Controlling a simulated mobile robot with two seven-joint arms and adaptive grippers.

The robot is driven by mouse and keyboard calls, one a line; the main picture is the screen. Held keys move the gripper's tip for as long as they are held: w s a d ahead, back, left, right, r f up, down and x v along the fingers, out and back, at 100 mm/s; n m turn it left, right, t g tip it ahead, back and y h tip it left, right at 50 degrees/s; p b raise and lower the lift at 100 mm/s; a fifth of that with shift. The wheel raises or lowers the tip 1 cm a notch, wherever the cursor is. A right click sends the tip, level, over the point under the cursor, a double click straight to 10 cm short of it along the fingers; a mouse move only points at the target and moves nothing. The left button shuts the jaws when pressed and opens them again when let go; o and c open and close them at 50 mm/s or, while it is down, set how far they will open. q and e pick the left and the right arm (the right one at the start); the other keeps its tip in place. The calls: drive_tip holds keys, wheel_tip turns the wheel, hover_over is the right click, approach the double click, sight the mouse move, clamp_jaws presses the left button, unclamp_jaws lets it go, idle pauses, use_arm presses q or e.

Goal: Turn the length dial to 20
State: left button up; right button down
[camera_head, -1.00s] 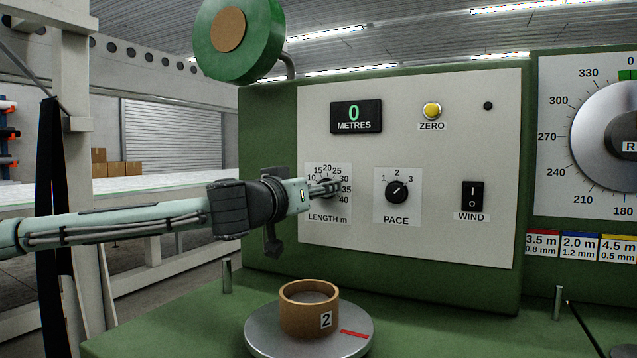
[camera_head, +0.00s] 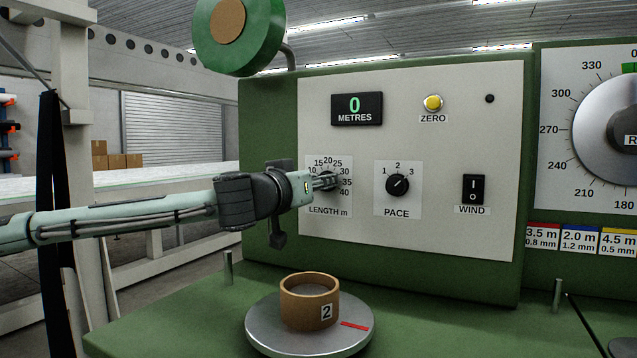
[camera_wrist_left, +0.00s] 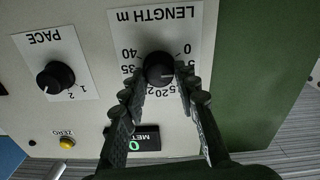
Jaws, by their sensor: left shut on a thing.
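The length dial (camera_head: 328,182) is a black round knob on the pale panel, with numbers around it. My left gripper (camera_head: 326,183) reaches it from the left and hides part of the dial and its scale. In the left wrist view the picture is upside down, and the length dial (camera_wrist_left: 158,69) sits between the fingertips of my left gripper (camera_wrist_left: 160,80), which is shut on it. Its white pointer line points to the right there, toward the low-number side. The finger covers the figure at its end. My right gripper is not in view.
The pace knob (camera_head: 397,186) and black wind switch (camera_head: 473,189) are right of the dial. Above are the metres display (camera_head: 357,108), reading 0, and the yellow zero button (camera_head: 433,102). Below stands a brown ring marked 2 (camera_head: 309,302) on a round metal plate (camera_head: 270,336).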

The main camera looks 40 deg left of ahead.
use_arm(q)
drive_tip(key=shift+m, duration=0.4)
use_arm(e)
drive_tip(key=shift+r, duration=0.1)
use_arm(q)
drive_tip(key=m, duration=1.6)
drive_tip(key=shift+d+f+m+b, duration=0.1)
drive_tip(key=shift+d+m+b, duration=0.1)
drive_tip(key=shift+m+b, duration=0.2)
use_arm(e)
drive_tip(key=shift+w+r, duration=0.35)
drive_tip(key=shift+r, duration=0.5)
use_arm(q)
drive_tip(key=shift+w, duration=0.1)
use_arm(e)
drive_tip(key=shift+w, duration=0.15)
use_arm(q)
drive_tip(key=o, duration=1.1)
drive_tip(key=shift+o, duration=0.3)
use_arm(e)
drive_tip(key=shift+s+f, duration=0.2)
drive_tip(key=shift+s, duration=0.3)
